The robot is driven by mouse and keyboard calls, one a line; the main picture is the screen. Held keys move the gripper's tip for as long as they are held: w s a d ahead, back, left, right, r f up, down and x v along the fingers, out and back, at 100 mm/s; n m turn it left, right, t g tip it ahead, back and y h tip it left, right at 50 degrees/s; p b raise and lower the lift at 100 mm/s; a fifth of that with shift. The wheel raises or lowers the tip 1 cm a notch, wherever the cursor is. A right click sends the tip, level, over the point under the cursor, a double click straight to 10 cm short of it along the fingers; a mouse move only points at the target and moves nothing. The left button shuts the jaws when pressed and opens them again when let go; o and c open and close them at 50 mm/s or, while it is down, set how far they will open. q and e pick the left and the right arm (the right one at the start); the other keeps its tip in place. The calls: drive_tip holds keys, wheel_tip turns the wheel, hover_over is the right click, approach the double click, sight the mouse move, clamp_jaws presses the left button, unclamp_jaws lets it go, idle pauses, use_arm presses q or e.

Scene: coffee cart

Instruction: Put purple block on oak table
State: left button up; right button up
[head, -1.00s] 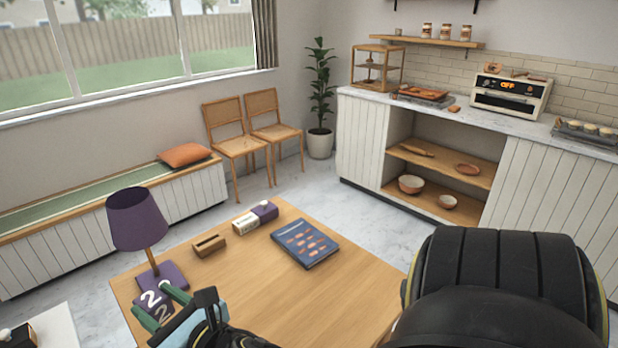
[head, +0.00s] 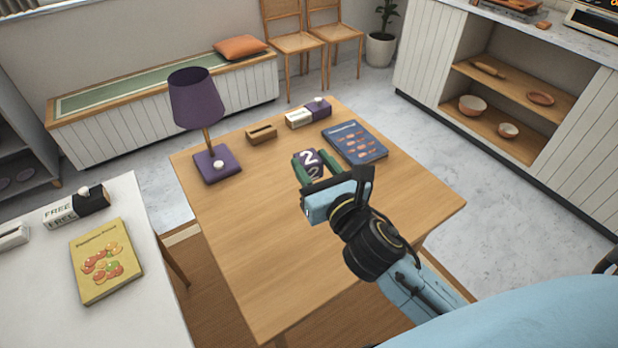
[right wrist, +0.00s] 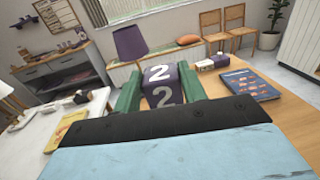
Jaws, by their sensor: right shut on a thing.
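The purple block (head: 309,163), marked with a white 2, is between the green fingers of my right gripper (head: 312,158). The gripper is shut on it. In the right wrist view the block (right wrist: 162,88) shows two faces with a 2, with a finger of the gripper (right wrist: 160,76) on each side. The oak table (head: 270,245) lies under the gripper, and the block is over its far middle part. I cannot tell for sure whether the block's underside touches the top; the gripper hides it. My left gripper is not in view.
On the oak table stand a purple lamp (head: 197,100), a small wooden holder (head: 261,133), a white and purple box (head: 307,115) and a blue book (head: 354,142) close to the block. The near half is clear. A white table (head: 140,215) with a yellow book (head: 105,260) stands left.

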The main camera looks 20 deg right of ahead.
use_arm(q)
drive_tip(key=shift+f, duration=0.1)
use_arm(e)
drive_tip(key=shift+f, duration=0.15)
